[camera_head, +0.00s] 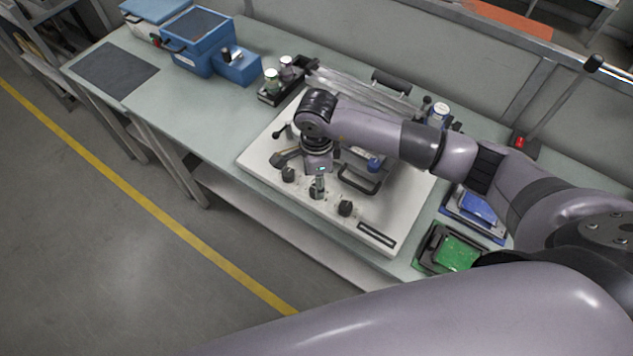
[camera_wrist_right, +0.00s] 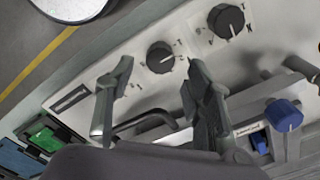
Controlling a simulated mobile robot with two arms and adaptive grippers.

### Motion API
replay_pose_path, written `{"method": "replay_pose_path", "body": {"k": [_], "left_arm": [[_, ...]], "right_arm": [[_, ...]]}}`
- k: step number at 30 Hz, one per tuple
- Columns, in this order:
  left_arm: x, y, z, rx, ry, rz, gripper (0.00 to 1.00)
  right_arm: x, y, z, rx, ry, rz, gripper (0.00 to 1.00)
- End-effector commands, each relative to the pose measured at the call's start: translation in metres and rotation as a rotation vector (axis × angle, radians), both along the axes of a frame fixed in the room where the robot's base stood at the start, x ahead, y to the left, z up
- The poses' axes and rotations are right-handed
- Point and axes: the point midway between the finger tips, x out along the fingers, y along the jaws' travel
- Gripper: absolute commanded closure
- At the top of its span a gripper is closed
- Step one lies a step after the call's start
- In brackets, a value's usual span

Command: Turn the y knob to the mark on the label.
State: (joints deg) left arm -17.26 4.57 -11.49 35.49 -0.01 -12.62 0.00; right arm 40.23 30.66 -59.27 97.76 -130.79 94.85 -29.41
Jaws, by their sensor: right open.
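A white panel (camera_head: 262,158) on the bench carries a row of black knobs: a left knob (camera_head: 288,174), a middle knob (camera_head: 317,192) and a right knob (camera_head: 345,208). The label letters are too small to read, so I cannot tell which is y. My right gripper (camera_head: 316,174) points down over this row, partly covering the panel. In the right wrist view the open gripper (camera_wrist_right: 160,67) has nothing between its fingers. One black knob (camera_wrist_right: 160,57) shows beyond the gap, apart from the fingers. Another knob (camera_wrist_right: 227,20) shows up and right. My left gripper is out of view.
A black handle (camera_head: 360,183) and a blue knob (camera_head: 375,163) stand behind the row. A slot (camera_head: 377,235) lies at the panel's right. A green board (camera_head: 453,252) in a tray sits further right. Blue bins (camera_head: 198,42) stand at back left.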

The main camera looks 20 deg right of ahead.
Motion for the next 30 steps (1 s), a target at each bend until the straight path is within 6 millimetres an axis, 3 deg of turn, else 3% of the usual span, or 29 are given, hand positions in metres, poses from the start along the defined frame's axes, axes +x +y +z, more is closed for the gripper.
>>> {"method": "replay_pose_path", "body": {"k": [3,9,19,30], "left_arm": [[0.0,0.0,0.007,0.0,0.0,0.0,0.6],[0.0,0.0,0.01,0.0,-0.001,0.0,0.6],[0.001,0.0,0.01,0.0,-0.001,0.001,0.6],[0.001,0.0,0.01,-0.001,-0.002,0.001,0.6]], "right_arm": [[-0.001,0.0,-0.018,-0.001,0.004,-0.001,0.53],[0.0,0.0,-0.037,0.0,0.0,-0.001,0.53],[0.0,0.0,-0.04,0.0,-0.001,0.001,0.53],[0.0,0.0,-0.04,0.0,-0.001,0.0,0.78]]}}
